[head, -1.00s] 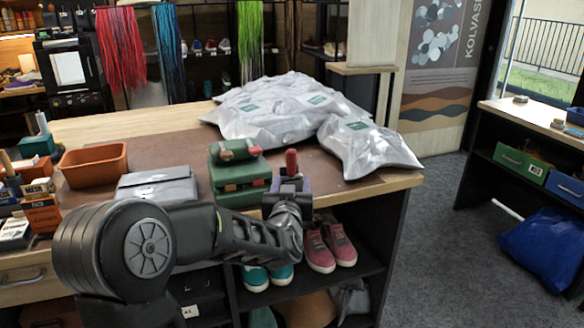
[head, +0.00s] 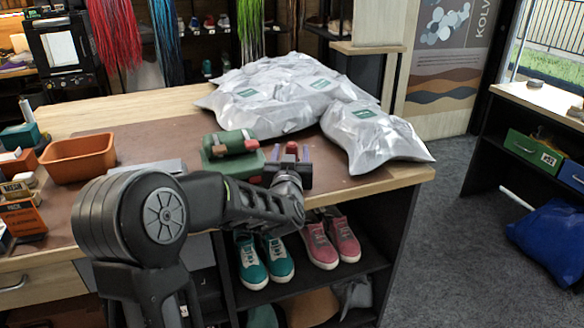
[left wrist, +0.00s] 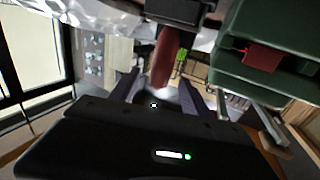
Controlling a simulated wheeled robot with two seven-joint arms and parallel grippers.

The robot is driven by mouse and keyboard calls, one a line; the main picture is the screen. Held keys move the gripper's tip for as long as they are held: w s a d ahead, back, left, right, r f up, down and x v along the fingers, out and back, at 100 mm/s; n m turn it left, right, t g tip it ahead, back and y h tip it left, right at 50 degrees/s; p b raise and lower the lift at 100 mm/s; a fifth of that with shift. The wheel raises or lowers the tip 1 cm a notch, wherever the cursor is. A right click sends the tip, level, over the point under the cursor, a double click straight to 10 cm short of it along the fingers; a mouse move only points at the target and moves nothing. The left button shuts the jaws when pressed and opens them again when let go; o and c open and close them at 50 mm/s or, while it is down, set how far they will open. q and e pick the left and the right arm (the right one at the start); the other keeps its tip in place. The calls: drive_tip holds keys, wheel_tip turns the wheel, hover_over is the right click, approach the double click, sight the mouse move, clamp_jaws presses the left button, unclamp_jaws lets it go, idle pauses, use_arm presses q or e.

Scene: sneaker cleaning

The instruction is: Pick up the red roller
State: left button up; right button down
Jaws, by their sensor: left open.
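The red roller (head: 291,148) stands on the table near its front edge, just right of a green case (head: 232,160). In the left wrist view the red roller (left wrist: 165,58) shows as a dark red bar extending from a dark block, between my finger lines. My left gripper (head: 289,168) is open, with its fingers to either side of the roller's lower part in the head view. I cannot tell whether they touch it. The left wrist view shows both fingers apart (left wrist: 160,92). The roller's base is partly hidden by the gripper. My right gripper is out of view.
The green case has a red part and stands close to my left gripper. Grey bags (head: 270,92) lie behind and to the right. An orange bin (head: 78,158) sits at the left. Teal shoes (head: 262,258) and pink shoes (head: 330,240) stand on the shelf below.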

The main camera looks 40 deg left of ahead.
use_arm(q)
drive_tip(key=shift+w+a, duration=0.15)
drive_tip(key=p+x, duration=0.1)
drive_tip(key=x, duration=0.4)
drive_tip(key=shift+w+f, duration=0.1)
drive_tip(key=shift+w, duration=0.05)
idle(0.6)
clamp_jaws()
idle(0.5)
